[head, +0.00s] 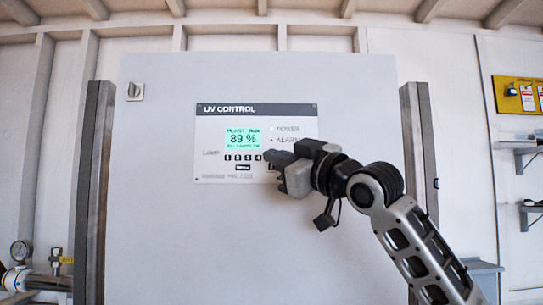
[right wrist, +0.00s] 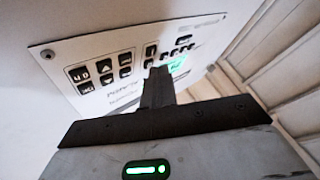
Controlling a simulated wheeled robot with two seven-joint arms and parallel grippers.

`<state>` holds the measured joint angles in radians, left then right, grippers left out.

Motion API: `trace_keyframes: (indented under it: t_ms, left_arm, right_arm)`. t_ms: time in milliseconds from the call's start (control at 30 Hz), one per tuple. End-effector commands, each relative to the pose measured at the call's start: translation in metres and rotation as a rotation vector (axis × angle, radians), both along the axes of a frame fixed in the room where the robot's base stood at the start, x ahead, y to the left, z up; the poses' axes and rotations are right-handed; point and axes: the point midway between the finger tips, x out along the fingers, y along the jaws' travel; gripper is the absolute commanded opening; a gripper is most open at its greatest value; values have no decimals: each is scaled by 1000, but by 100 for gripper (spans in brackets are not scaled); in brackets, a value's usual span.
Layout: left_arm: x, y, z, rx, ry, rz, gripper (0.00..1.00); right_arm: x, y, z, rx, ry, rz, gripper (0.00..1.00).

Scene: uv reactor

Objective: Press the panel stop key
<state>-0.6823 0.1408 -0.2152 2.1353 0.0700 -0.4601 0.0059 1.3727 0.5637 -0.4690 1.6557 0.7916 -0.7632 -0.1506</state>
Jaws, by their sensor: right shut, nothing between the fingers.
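The UV control panel (head: 256,108) is a white plate with a dark title strip, on a large pale cabinet. Its green screen (head: 243,138) reads 89 %, with a row of small black keys (head: 242,156) below. My right gripper (head: 267,156) is shut and empty, in front of the panel's lower right keys, which it hides in the head view. In the right wrist view the panel (right wrist: 55,42) appears turned, with black keys (right wrist: 100,70) left of the shut fingers (right wrist: 160,73). I cannot read which key is stop, nor tell whether the fingertips touch the panel. My left gripper is out of view.
Dark upright posts (head: 93,190) flank the cabinet. Pipes with a gauge (head: 21,251) stand at lower left. A yellow board (head: 510,94) and shelves are at right. The cabinet front around the panel is clear.

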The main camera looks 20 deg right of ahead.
Motion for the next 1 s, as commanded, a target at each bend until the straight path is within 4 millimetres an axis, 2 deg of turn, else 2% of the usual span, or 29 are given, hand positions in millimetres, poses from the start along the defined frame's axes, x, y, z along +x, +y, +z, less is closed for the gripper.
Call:
trace_keyframes:
  t_ms: [467, 800, 1000]
  left_arm:
    - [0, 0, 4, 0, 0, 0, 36]
    - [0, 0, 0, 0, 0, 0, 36]
    - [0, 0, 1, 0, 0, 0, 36]
  right_arm:
    - [3, -1, 0, 0, 0, 0, 0]
    - [-9, 3, -1, -1, 0, 0, 0]
    - [-10, 3, 0, 0, 1, 0, 0]
